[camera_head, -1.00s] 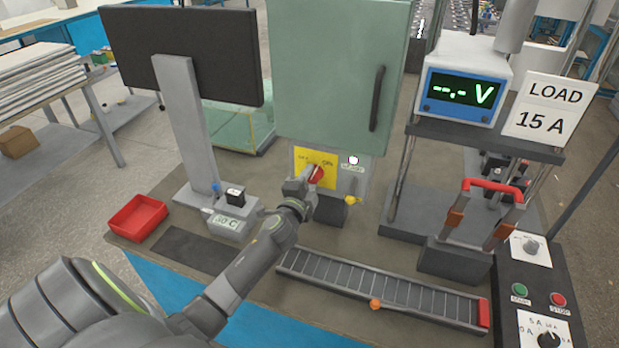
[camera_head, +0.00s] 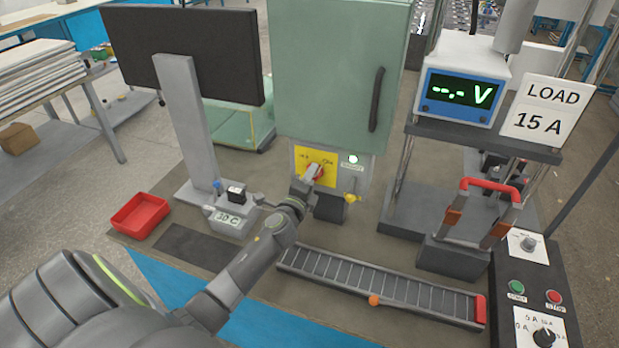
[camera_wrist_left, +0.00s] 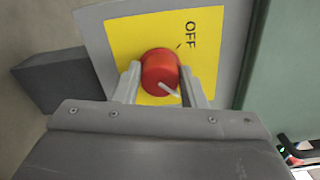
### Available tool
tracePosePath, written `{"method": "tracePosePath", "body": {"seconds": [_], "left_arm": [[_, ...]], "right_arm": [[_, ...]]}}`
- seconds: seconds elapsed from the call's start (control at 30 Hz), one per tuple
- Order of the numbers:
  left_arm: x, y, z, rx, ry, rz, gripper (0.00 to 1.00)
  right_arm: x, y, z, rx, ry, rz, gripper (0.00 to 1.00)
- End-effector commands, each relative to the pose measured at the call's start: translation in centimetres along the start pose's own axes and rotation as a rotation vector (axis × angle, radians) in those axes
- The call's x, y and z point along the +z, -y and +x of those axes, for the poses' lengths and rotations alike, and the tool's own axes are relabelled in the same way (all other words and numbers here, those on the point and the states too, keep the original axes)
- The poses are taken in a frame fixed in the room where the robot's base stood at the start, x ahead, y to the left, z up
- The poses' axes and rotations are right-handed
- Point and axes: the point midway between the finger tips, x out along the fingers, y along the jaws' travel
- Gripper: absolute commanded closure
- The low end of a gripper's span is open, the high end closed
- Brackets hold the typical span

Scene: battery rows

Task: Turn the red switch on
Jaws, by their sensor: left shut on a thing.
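The red switch (camera_wrist_left: 160,72) is a round red knob with a white pointer line, on a yellow plate (camera_wrist_left: 122,38) lettered OFF in the left wrist view. In the head view the yellow plate (camera_head: 301,158) is on the panel below the green cabinet, and my gripper covers most of the knob. My left gripper (camera_head: 313,172) has its fingers on both sides of the knob, shut on it; in the left wrist view the fingers (camera_wrist_left: 160,86) flank it. In that view the pointer line slants toward the lower right. My right gripper is not in view.
The green cabinet (camera_head: 330,70) rises above the switch. A small grey box (camera_head: 226,218) and a red tray (camera_head: 140,215) lie to the left. A slotted rail (camera_head: 375,288) lies in front. A meter (camera_head: 462,85) reads "--.- V" at right.

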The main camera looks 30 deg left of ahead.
Motion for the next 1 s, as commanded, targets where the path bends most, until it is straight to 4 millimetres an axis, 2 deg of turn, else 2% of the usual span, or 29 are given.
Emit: {"method": "tracePosePath", "body": {"seconds": [0.23, 0.27, 0.4, 0.77, 0.87, 1.0], "left_arm": [[0.0, -0.2, -0.1, 0.003, 0.000, 0.004, 0.85], [0.0, -0.2, -0.1, 0.004, 0.000, 0.004, 0.60], [0.0, -0.2, -0.1, 0.003, 0.000, 0.003, 0.42], [0.0, -0.1, -0.3, 0.002, 0.000, 0.001, 0.41], [0.0, -0.1, -1.3, 0.002, 0.000, 0.001, 0.41], [0.0, -0.2, -3.7, 0.003, 0.000, 0.000, 0.41]], "right_arm": [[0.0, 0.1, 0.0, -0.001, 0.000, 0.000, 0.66], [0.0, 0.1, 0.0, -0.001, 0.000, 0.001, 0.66], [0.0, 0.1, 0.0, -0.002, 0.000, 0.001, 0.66], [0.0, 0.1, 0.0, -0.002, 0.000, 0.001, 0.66], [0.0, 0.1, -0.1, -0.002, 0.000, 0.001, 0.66], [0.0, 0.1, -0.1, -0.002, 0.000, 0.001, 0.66]]}}
